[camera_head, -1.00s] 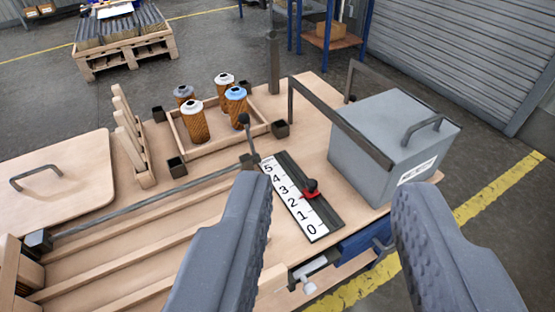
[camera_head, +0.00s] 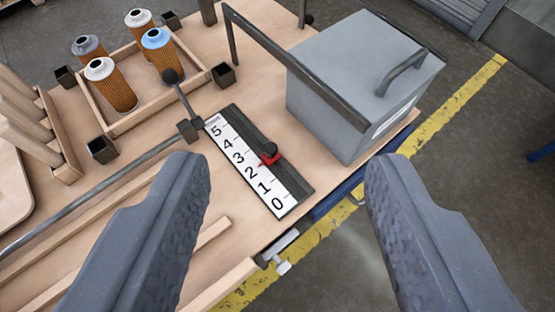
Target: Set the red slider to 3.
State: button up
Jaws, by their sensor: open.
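The red slider (camera_head: 270,159) has a black knob (camera_head: 270,149) and sits in a dark track (camera_head: 258,142) on the wooden bench. A white scale (camera_head: 245,166) beside the track runs from 0 at the near end to 5 at the far end. The slider's red part stands between the 2 and the 3. My gripper (camera_head: 283,165) is open and empty. Its two grey fingers stand wide apart on either side of the slider in the picture, nearer to the camera and not touching it.
A grey box (camera_head: 340,90) with a handle and a dark bar frame (camera_head: 295,65) stand right of the track. A lever (camera_head: 180,95) rises near the 5 end. Filter cartridges (camera_head: 112,88) stand in a wooden tray (camera_head: 140,118) at the far left. A clamp (camera_head: 283,262) sits at the near edge.

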jog(key=w+f+g+p, duration=0.2)
jog(key=w+f+p, duration=0.3)
jog(key=w, duration=0.4)
jog(key=m+g+p, duration=0.1)
jog(key=g+p, duration=0.5)
jog(key=p, duration=0.1)
send_over(270, 147)
jog(key=s, duration=0.5)
notch_tip(270, 147, down, 23)
jog(key=x, duration=0.8)
jog(key=a+b+x, duration=0.1)
jog(key=x, duration=0.3)
jog(key=shift+f, duration=0.4)
grip_shut()
jog(key=shift+w, duration=0.1)
